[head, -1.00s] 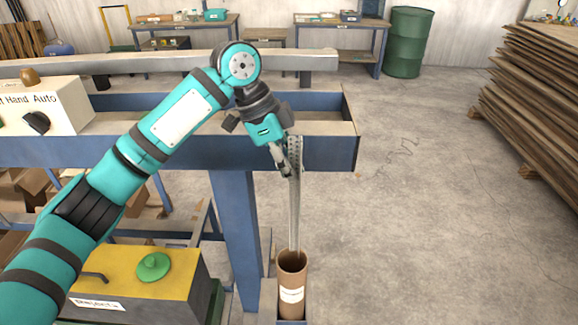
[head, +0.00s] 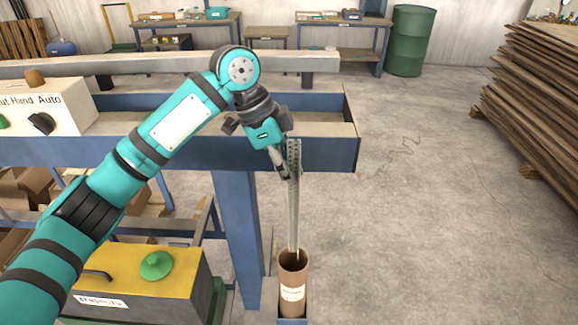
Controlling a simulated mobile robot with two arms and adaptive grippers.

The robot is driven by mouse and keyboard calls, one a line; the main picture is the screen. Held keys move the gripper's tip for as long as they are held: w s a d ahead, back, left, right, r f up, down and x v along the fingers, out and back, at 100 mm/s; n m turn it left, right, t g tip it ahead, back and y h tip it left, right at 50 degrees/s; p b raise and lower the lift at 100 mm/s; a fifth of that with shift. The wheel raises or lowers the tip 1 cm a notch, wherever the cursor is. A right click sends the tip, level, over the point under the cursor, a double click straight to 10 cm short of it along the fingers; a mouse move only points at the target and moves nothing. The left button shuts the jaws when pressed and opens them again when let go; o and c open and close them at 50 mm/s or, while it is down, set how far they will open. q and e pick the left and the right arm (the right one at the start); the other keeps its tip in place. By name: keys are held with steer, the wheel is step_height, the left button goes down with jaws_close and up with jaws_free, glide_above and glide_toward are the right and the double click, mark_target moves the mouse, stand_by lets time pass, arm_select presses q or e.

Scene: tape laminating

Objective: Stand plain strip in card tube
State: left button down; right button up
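The strip (head: 294,215) is a long, thin grey metal piece with a dotted upper part. It stands nearly upright, with its lower end at the mouth of the brown card tube (head: 293,275) and seemingly inside it. The tube stands upright at the bottom centre and has a white label. My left gripper (head: 286,168) is at the strip's upper part and appears shut on it; the strip partly hides the fingers. How deep the lower end sits is hidden by the tube wall. My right gripper is not in view.
A blue frame with a tray end (head: 340,150) stands behind the strip. A yellow-topped box (head: 125,268) with a green knob is left of the tube. A control box (head: 50,108) sits further left. The floor (head: 430,220) to the right is clear.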

arm_select(q)
steer(key=shift+f, duration=0.15)
steer(key=shift+f+b, duration=1.55)
steer(key=shift+f, duration=5.15)
steer(key=c, duration=1.4)
jaws_free()
steer(key=v, duration=1.2)
